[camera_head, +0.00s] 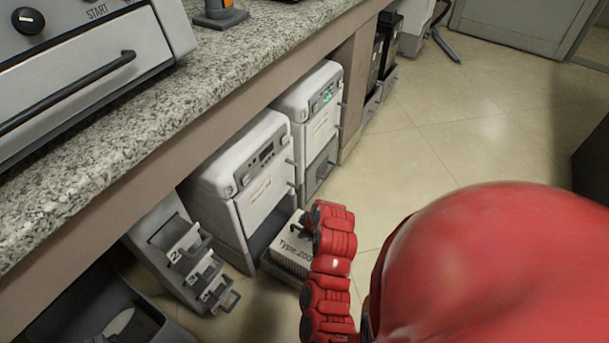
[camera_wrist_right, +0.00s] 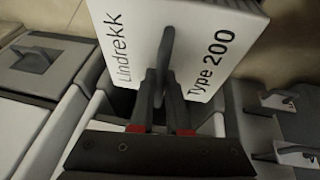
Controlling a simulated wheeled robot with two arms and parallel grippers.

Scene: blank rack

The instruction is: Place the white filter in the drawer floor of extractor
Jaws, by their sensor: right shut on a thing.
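The white filter (camera_head: 293,247), marked "Type 200", is at the low front of the nearer white extractor (camera_head: 250,170), partly hidden by my red right arm. In the right wrist view the filter (camera_wrist_right: 205,45) shows its lettered top face and a dark upright handle. My right gripper (camera_wrist_right: 163,100) is shut on that handle. An open drawer (camera_wrist_right: 120,97) of the extractor shows partly under and behind the filter. I cannot tell whether the filter touches the drawer floor. My left gripper is not in view.
A second white machine (camera_head: 310,110) stands beyond the extractor. A grey rack with numbered handled drawers (camera_head: 180,255) and a dark open bin (camera_head: 105,310) are to the left. The granite counter (camera_head: 130,130) overhangs them. The tiled floor (camera_head: 470,130) at right is clear.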

